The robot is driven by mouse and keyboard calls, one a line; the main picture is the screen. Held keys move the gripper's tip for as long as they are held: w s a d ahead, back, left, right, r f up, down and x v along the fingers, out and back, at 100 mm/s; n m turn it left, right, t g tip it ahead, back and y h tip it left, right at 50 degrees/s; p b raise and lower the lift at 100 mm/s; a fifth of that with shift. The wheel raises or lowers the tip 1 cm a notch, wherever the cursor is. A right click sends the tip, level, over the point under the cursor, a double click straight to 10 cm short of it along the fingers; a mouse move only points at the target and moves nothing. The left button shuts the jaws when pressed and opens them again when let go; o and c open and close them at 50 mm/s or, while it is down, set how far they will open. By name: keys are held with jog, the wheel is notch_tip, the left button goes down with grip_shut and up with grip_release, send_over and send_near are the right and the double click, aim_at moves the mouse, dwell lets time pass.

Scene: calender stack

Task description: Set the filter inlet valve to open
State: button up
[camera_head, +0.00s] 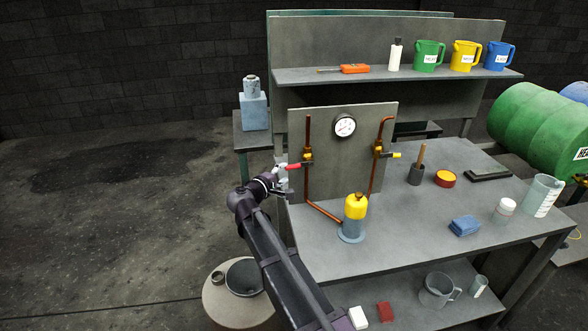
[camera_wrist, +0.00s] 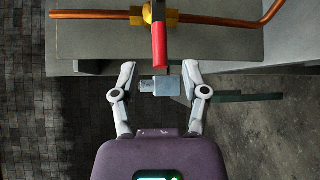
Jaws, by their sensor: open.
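The red-handled valve has a brass body (camera_head: 308,157) on the left copper pipe of the upright panel. Its red handle (camera_head: 293,166) points left, across the pipe. In the wrist view, the handle (camera_wrist: 159,45) reaches from the brass body (camera_wrist: 172,17) toward the gap between my fingers. My gripper (camera_head: 281,172) is left of the handle's end. In the wrist view, my gripper (camera_wrist: 159,78) is open, with the handle's tip just ahead of the gap, roughly centred. A second valve with a yellow handle (camera_head: 395,155) is on the right pipe. I cannot read any valve label.
A gauge (camera_head: 344,126) sits on the panel (camera_head: 338,165) between the pipes. A yellow-topped filter (camera_head: 355,207) stands on the workbench (camera_head: 405,235) below. A blue block (camera_head: 254,110) with a can stands behind, left of the panel. Open floor lies left.

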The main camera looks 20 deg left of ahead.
aim_at(291, 168)
jog(key=shift+b+x, duration=0.3)
jog(key=shift+x, duration=2.75)
